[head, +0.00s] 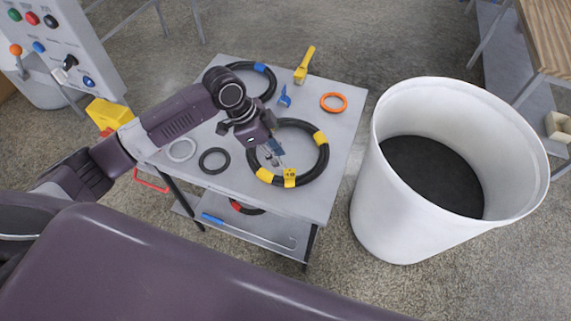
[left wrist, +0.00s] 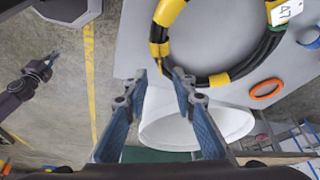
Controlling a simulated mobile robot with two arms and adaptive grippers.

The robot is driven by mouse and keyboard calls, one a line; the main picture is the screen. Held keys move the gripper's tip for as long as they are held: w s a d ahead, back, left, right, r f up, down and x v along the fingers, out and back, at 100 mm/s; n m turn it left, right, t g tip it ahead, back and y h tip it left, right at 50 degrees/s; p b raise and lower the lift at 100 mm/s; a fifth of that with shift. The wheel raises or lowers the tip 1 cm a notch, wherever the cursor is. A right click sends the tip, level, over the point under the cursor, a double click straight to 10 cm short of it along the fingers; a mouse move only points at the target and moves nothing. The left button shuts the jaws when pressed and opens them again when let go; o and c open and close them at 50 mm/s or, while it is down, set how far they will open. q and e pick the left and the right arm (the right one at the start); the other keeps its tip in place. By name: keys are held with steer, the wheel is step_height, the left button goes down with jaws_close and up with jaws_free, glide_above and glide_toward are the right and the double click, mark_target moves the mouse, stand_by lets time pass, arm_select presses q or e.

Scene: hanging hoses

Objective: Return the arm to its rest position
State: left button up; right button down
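My left arm reaches in from the left in the head view. Its gripper (head: 273,154) is over the table, above the coiled black hose with yellow bands (head: 321,165). In the left wrist view the left gripper (left wrist: 160,76) has its two blue-padded fingers apart with nothing between them. The banded hose (left wrist: 205,80) also shows there, just beyond the fingertips, with a white tag. Another dark gripper (left wrist: 42,68), seemingly my right one, shows at the left of that view, away from the table; its fingers are too small to judge.
The grey table (head: 338,120) also bears a blue-banded black hose (head: 270,78), an orange ring (head: 334,95), a yellow tool (head: 304,66) and small rings. A large white bin (head: 385,215) stands right of it. A control panel (head: 75,30) is at upper left.

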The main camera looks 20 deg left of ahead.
arm_select(q)
steer(key=s+d+f+n+t, duration=0.1)
steer(key=s+d+f+n, duration=0.2)
steer(key=s+d, duration=0.55)
steer(key=s+a+f+n+y, duration=0.1)
steer(key=s+a+n+y, duration=0.3)
steer(key=s+a+n, duration=0.8)
steer(key=s+d+f+m+b, duration=0.1)
steer(key=s+f+m+b, duration=0.1)
steer(key=f, duration=1.2)
steer(key=s+f+m+b, duration=0.1)
steer(key=s+f, duration=0.1)
steer(key=f, duration=1.3)
steer(key=s+a+f+g+b, duration=0.1)
steer(key=s+a+f+b, duration=0.2)
steer(key=s+f, duration=1.4)
step_height(320, 180, down, 4)
steer(key=shift+r+m+g, duration=0.25)
steer(key=shift+m+g, duration=0.05)
steer(key=shift+g, duration=0.1)
